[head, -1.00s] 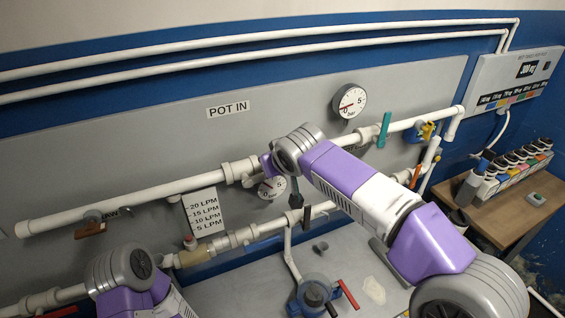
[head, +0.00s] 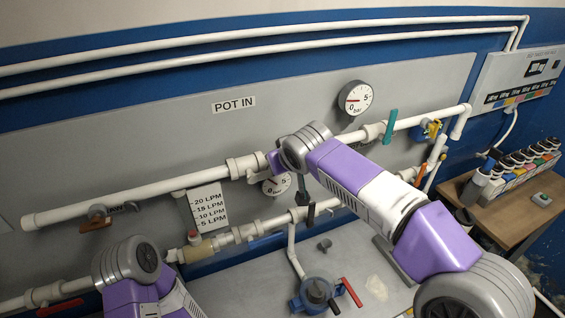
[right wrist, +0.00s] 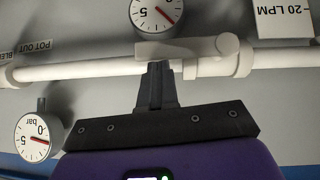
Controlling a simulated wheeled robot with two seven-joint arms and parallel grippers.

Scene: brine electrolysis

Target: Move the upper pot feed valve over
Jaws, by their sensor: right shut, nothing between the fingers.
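The POT IN pipe (head: 150,194) runs along the upper part of the grey wall panel. I cannot tell which one is the upper pot feed valve. My right gripper (right wrist: 157,72) is shut and empty in the right wrist view. Its fingertips are close to a white pipe (right wrist: 85,69); I cannot tell whether they touch it. In the head view my right wrist covers part of the POT IN pipe.
A lower pipe (head: 270,224) runs below. A blue-bodied valve with a red handle (head: 352,292) stands at bottom centre. Several bottles (head: 520,168) stand on a wooden table (head: 513,218) at the right.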

